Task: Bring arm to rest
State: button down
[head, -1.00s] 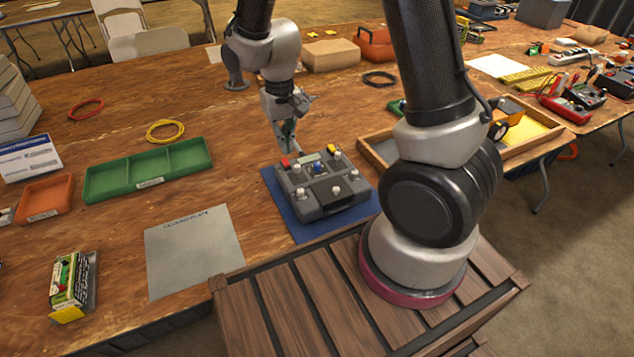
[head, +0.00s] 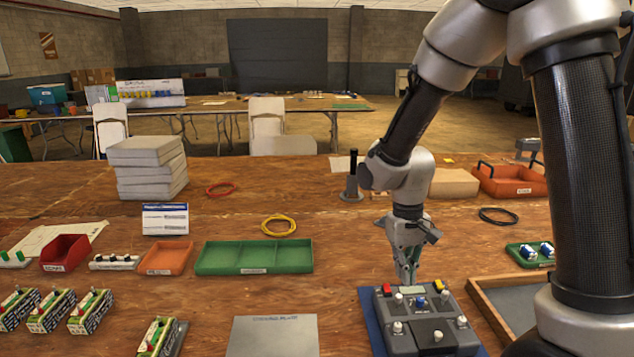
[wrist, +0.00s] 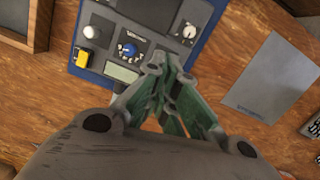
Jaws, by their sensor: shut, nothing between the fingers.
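My gripper (head: 407,275) is shut and empty. It points down just behind the far edge of a dark grey control box (head: 437,337). The box has a red button, a yellow button, a blue knob, white knobs and a small display. It sits on a blue mat (head: 370,318). In the wrist view my gripper's green-grey fingers (wrist: 160,68) come together in front of the box (wrist: 150,12), near its display (wrist: 121,72). I cannot tell whether the fingertips touch the box.
A wooden tray (head: 487,307) stands right of the box. A green three-part tray (head: 254,257) and a grey plate (head: 273,336) lie to the left. A black post (head: 352,176) stands behind my wrist. Bare table lies between the green tray and the box.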

jog(key=s+d+r+t, duration=0.2)
jog(key=s+d+r, duration=0.2)
jog(key=r, duration=0.3)
jog(key=s+d+r+m+t, duration=0.1)
jog(key=s+d+r+t, duration=0.1)
jog(key=s+d+r, duration=0.2)
jog(key=s+d+r+t, duration=0.2)
jog(key=s+d+r, duration=0.3)
jog(key=r, duration=0.5)
jog(key=shift+s+r+m+y, duration=0.3)
jog(key=shift+s+m, duration=0.1)
jog(key=shift+s, duration=0.45)
